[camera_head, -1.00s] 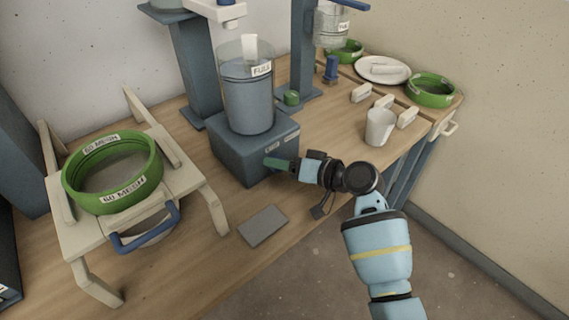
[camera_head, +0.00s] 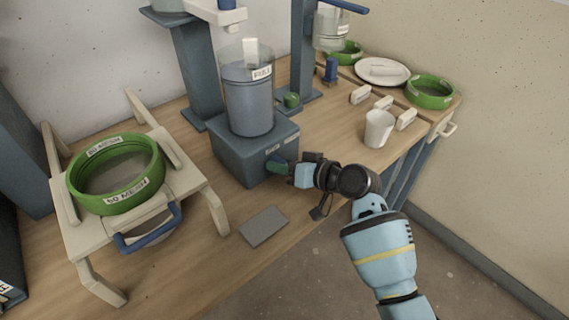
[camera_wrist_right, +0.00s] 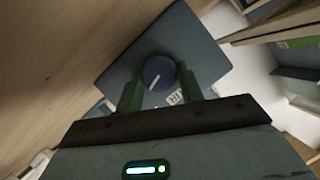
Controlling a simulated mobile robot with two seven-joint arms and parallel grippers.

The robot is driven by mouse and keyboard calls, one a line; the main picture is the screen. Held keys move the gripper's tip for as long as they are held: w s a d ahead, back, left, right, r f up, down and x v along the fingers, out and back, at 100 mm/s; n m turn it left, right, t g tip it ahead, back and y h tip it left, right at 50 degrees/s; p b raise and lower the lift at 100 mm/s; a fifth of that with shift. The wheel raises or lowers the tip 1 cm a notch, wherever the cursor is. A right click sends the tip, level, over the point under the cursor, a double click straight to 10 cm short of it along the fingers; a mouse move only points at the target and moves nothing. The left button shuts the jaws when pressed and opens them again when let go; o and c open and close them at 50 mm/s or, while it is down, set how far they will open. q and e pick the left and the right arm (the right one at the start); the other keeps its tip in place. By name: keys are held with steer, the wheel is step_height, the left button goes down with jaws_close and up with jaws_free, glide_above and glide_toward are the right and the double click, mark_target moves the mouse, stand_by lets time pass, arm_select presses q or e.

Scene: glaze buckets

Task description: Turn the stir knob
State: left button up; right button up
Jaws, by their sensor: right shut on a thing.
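The stir knob (camera_wrist_right: 158,72) is round and dark blue with a white pointer line. It sits on the front of the blue-grey base box (camera_head: 238,160). In the right wrist view the green fingers of my right gripper (camera_wrist_right: 160,88) stand on either side of the knob, shut on it. In the head view my right gripper (camera_head: 278,166) is at the box's front face and hides the knob. A clear vessel labelled "FULL" (camera_head: 250,105) stands upright on the box, with grey-blue contents and a pale piece at its top. My left gripper is not in view.
A green sieve (camera_head: 152,186) sits on a pale wooden stand at left. A grey plate (camera_head: 264,227) lies in front of the box. A white cup (camera_head: 378,129), pale blocks and a white plate (camera_head: 398,73) are at right. The table's front edge is near my right arm.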

steer(key=n+p, duration=0.1)
steer(key=n+h, duration=0.1)
steer(key=shift+a+r+n+t+h+p, duration=0.1)
steer(key=shift+r+n+t+h+p, duration=0.1)
steer(key=shift+n+t+h+p, duration=0.15)
steer(key=shift+s+a+n+t+h+p, duration=0.15)
steer(key=shift+n+t+h+p, duration=0.5)
steer(key=shift+n+p, duration=0.5)
steer(key=shift+n+h+p, duration=0.4)
steer(key=shift+n+h, duration=0.1)
steer(key=shift+n, duration=0.1)
steer(key=shift+s+a+f+n+t+h+p, duration=0.15)
steer(key=shift+n+t+h+p, duration=0.3)
steer(key=shift+n+t, duration=0.3)
steer(key=shift+f+n+t+h, duration=0.15)
steer(key=shift+n+t+h, duration=0.35)
steer(key=shift+n, duration=0.75)
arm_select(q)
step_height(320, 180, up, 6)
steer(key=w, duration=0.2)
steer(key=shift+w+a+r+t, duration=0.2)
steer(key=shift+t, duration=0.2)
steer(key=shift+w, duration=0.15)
arm_select(e)
steer(key=shift+n+t, duration=0.35)
steer(key=shift+n, duration=0.05)
steer(key=o, duration=1)
